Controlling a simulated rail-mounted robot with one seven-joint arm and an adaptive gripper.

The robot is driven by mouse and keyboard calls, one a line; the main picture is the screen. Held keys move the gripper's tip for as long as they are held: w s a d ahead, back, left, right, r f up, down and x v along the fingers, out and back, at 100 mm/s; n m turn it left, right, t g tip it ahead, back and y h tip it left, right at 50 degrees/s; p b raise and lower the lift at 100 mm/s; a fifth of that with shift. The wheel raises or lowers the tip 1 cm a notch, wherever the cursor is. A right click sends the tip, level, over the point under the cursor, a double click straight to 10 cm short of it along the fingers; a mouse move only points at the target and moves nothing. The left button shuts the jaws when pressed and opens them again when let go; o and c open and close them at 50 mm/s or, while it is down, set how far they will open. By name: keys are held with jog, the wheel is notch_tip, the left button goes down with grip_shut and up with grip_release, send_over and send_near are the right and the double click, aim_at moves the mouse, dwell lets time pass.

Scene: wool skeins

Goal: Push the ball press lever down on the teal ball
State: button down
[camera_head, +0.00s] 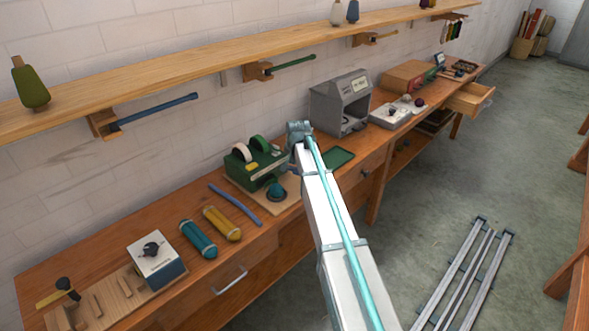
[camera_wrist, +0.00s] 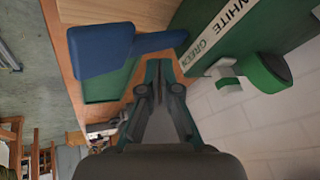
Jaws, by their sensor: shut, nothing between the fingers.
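My gripper (camera_wrist: 163,110) is shut and empty, seen from behind in the wrist view. A blue arm with a broad flat end (camera_wrist: 103,50), which looks like the press lever, lies ahead and to the left of the fingertips; I see no contact. In the head view a round dark-teal thing (camera_head: 276,191), apparently the teal ball, sits on a wooden board (camera_head: 293,207) in front of a green stand (camera_head: 240,175). My arm hides my fingers and any lever behind it there. I cannot make out the ball in the wrist view.
The green stand carries white and green rolls (camera_wrist: 264,74) and a label (camera_wrist: 215,35), close right of my gripper. A green tray (camera_head: 340,158) lies right of my arm. A grey box (camera_head: 340,103) stands behind. Teal and yellow skeins (camera_head: 222,223) lie at left.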

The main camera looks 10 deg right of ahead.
aim_at(294, 168)
jog(key=shift+f, duration=0.15)
jog(key=shift+s+d+f, duration=0.1)
jog(key=shift+s+f, duration=0.05)
jog(key=shift+f, duration=0.1)
jog(key=shift+s+d+f+b, duration=0.15)
jog(key=shift+f+b, duration=0.2)
jog(key=shift+f, duration=0.25)
jog(key=shift+s+f+b, duration=0.15)
jog(key=shift+f+b, duration=0.2)
jog(key=shift+f, duration=0.2)
dwell(1.5)
jog(key=shift+r, duration=0.1)
jog(key=shift+w+a+r+p, duration=0.15)
jog(key=shift+w+r+p, duration=0.15)
jog(key=shift+r, duration=0.45)
jog(key=shift+w+a+r+p, duration=0.15)
jog(key=shift+r+p, duration=0.2)
jog(key=shift+r, duration=0.4)
jog(key=shift+w+a+r+p, duration=0.2)
jog(key=shift+r+p, duration=0.15)
jog(key=shift+r, duration=0.45)
jog(key=shift+w+a+r+p, duration=0.1)
jog(key=shift+w+r+p, duration=0.2)
jog(key=shift+r, duration=0.45)
jog(key=shift+w+a+r+p, duration=0.1)
jog(key=shift+r+p, duration=0.3)
jog(key=shift+r, duration=0.4)
